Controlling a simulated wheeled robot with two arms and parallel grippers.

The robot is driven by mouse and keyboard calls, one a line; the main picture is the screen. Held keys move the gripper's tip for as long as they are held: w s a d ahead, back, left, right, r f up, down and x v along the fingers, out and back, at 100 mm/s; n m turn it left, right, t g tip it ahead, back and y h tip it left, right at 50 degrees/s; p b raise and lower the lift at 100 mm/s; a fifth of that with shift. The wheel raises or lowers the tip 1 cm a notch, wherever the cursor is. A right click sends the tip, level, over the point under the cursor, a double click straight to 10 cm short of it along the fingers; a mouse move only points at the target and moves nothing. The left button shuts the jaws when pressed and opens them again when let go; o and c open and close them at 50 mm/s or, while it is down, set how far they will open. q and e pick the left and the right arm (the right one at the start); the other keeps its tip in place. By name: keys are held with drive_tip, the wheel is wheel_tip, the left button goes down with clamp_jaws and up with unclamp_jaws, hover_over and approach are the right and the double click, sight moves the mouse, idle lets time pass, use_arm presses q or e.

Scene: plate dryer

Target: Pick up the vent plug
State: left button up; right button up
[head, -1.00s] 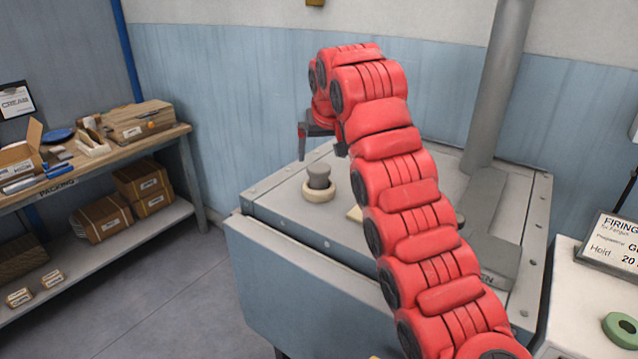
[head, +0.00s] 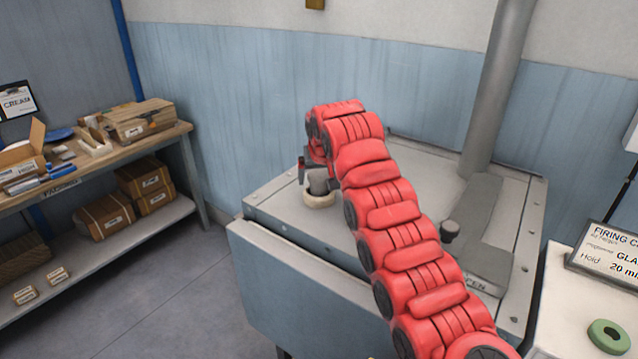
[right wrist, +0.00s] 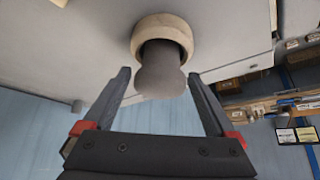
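The vent plug (head: 318,181) is a dark grey stopper. It stands upright in a cream ring (head: 319,200) on the kiln's grey top. My right gripper (head: 309,170) comes down at the plug from above, partly hidden by its own red arm. In the right wrist view the open fingers (right wrist: 159,76) point at the plug (right wrist: 160,66), one finger on each side of it. A gap shows between each finger and the plug. The ring (right wrist: 162,26) lies beyond the fingertips. My left gripper is not in view.
The grey kiln top (head: 275,208) is flat, with a dark knob (head: 449,229) and a pipe (head: 495,90) on its right. A packing bench (head: 165,140) with boxes stands at the left. A white stand (head: 560,310) with a green ring (head: 609,336) is at the right.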

drive_tip(key=c, duration=1.3)
drive_tip(key=shift+r, duration=0.15)
